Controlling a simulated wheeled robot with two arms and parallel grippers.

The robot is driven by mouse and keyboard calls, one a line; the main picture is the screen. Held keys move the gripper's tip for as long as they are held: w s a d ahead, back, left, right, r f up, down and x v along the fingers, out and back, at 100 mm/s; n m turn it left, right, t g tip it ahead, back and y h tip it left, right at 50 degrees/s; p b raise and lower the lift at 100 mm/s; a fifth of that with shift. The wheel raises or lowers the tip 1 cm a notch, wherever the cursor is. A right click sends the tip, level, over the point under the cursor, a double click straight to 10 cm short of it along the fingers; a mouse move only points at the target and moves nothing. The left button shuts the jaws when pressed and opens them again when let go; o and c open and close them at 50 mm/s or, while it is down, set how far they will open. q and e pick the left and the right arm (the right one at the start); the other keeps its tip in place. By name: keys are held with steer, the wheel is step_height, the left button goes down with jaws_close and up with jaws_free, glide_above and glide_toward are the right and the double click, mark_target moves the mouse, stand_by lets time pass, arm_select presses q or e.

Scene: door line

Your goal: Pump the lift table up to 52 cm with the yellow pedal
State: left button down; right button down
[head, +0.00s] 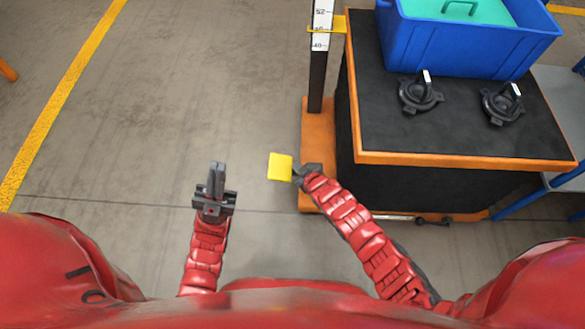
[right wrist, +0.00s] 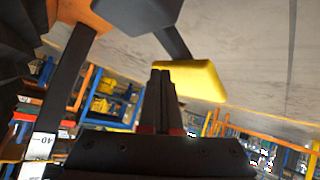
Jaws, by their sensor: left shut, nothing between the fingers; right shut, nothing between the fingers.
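The yellow pedal (head: 280,167) sticks out to the left of the lift table's orange base (head: 312,140). My right gripper (head: 297,175) is shut and empty at the pedal's right edge. In the right wrist view its fingertips (right wrist: 161,75) overlap the yellow pedal (right wrist: 205,82); I cannot tell whether they touch. The lift table (head: 440,159) has a black top with an orange rim. A yellow pointer (head: 326,31) crosses the white scale (head: 320,42) between the 40 and 52 marks. My left gripper (head: 217,168) is shut and empty over the floor, left of the pedal.
A blue crate (head: 455,45) with green contents and two black handled parts (head: 420,95) (head: 502,103) are on the table. A blue-framed bench (head: 560,90) stands at the right. The grey floor left of the table is clear, with a yellow line (head: 60,105).

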steer(key=shift+a+f+b, duration=0.35)
steer(key=shift+f+b, duration=0.35)
steer(key=shift+f, duration=0.25)
steer(key=shift+a+f+b, duration=0.3)
steer(key=shift+f+b, duration=0.35)
steer(key=shift+f, duration=0.25)
stand_by(1.5)
step_height(320, 180, up, 4)
steer(key=p, duration=0.3)
glide_above(294, 173)
steer(key=d, duration=0.1)
steer(key=shift+s+d+r, duration=0.15)
steer(key=shift+s, duration=0.05)
steer(key=r+p, duration=0.1)
steer(key=d+r+p, duration=0.1)
steer(key=r, duration=0.1)
steer(key=d+r+p, duration=0.1)
steer(key=shift+r, duration=0.35)
steer(key=shift+s, duration=0.1)
stand_by(0.9)
